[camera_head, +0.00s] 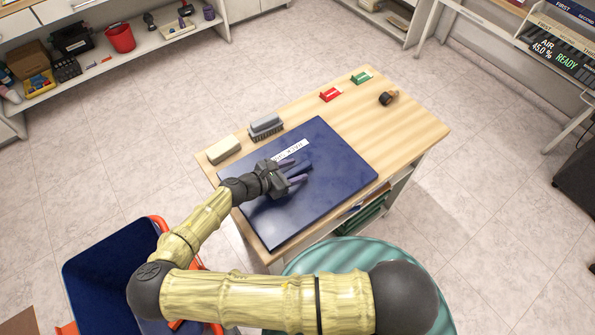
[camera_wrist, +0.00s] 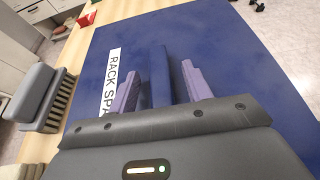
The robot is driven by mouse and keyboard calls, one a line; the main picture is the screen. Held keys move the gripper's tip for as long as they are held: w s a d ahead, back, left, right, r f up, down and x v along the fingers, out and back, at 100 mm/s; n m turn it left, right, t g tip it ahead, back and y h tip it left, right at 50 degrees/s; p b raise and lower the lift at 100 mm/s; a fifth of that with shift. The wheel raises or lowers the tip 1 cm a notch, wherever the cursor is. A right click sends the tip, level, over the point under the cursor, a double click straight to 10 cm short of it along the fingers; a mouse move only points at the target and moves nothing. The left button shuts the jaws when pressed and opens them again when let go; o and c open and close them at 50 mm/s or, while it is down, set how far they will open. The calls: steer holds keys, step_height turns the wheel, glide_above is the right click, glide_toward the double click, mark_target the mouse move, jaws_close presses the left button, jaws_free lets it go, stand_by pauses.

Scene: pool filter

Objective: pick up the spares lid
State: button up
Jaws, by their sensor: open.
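The spares lid (camera_head: 335,150) is a dark blue flat square panel lying on the wooden workbench. A white label reading "RACK SPA…" (camera_wrist: 111,78) is on it, partly hidden by my gripper. A raised blue bar handle (camera_wrist: 160,72) stands up from the lid. My gripper (camera_head: 300,173) is over the middle of the lid, with its two purple fingers open. In the wrist view the fingers (camera_wrist: 160,84) lie on either side of the handle, with a gap showing on both sides.
A grey brush (camera_head: 265,126) and a beige block (camera_head: 223,150) lie along the bench's left edge. A red item (camera_head: 330,94), a green item (camera_head: 361,77) and a dark knob-like item (camera_head: 387,98) sit towards the back. The wooden bench top (camera_head: 420,124) is bare at right.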

mark_target(298, 168)
steer(key=shift+x, duration=0.95)
steer(key=shift+a, duration=0.1)
jaws_close()
steer(key=shift+r, duration=0.1)
step_height(298, 168, up, 10)
steer(key=shift+f+b, duration=0.1)
steer(key=shift+b, duration=0.35)
